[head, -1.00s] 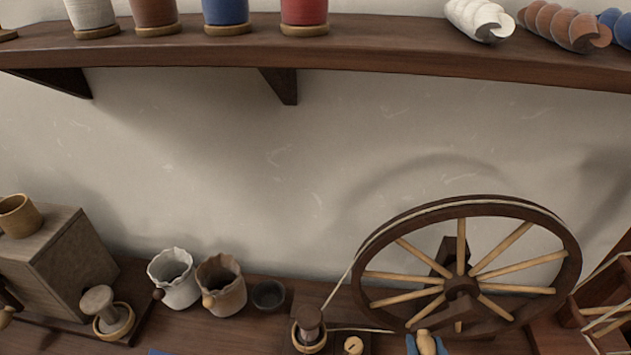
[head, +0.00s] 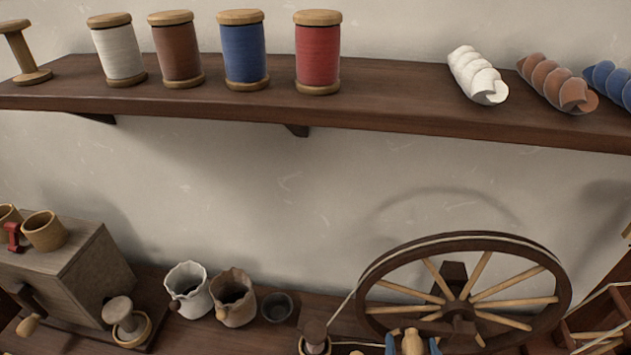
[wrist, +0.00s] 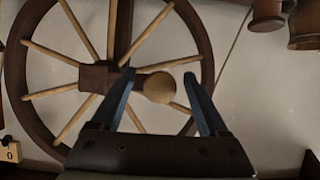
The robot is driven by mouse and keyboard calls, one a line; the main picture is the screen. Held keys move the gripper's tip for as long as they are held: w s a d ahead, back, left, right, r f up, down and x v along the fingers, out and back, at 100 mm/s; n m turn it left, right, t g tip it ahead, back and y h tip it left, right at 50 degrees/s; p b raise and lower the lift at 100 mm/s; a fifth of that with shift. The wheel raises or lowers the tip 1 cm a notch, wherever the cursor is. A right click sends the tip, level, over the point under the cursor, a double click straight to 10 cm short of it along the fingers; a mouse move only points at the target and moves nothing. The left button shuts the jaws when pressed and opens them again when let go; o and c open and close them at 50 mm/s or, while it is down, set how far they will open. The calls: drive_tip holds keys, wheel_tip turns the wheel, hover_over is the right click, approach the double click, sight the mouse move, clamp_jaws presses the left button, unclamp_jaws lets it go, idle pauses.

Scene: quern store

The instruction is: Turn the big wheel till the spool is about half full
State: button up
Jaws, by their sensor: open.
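The big wheel (head: 566,290) has a dark rim and pale spokes and stands at the lower right of the head view. It fills the left of the wrist view (wrist: 207,50). A pale wooden knob (wrist: 158,87) shows between the blue fingers of my gripper (wrist: 158,74), which is open with a gap on each side. The knob (head: 412,343) and fingers also show at the bottom edge of the head view. A cord runs from the wheel to a small spool-like piece (head: 314,332) at its left, cut off below. How full it is cannot be told.
A shelf (head: 380,112) above holds several wound spools, an empty spool (head: 25,52) and twisted skeins. A grey box (head: 70,275), two pouches and a small dark bowl (head: 276,307) stand left. A slatted frame (head: 600,330) is right of the wheel.

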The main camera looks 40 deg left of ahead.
drive_tip(key=p+v, duration=0.2)
drive_tip(key=v, duration=0.5)
idle(0.3)
idle(0.4)
drive_tip(key=w+d+r+m+t+h, duration=0.15)
drive_tip(key=w+r+t, duration=0.3)
drive_tip(key=r, duration=1.05)
drive_tip(key=w+d+r+m+t+h, duration=0.15)
drive_tip(key=w+d+r+t, duration=0.35)
drive_tip(key=r, duration=1)
drive_tip(key=s+r+m+t+h, duration=0.2)
drive_tip(key=s+r, duration=0.3)
drive_tip(key=r, duration=0.9)
drive_tip(key=s+r+m+t+h+p, duration=0.1)
drive_tip(key=s+r+t, duration=0.4)
drive_tip(key=r, duration=1)
drive_tip(key=shift+s+m+h+p, duration=0.35)
drive_tip(key=shift+m+h, duration=0.25)
drive_tip(key=shift+h, duration=0.2)
drive_tip(key=shift+a+f+t, duration=0.1)
drive_tip(key=shift+t, duration=0.15)
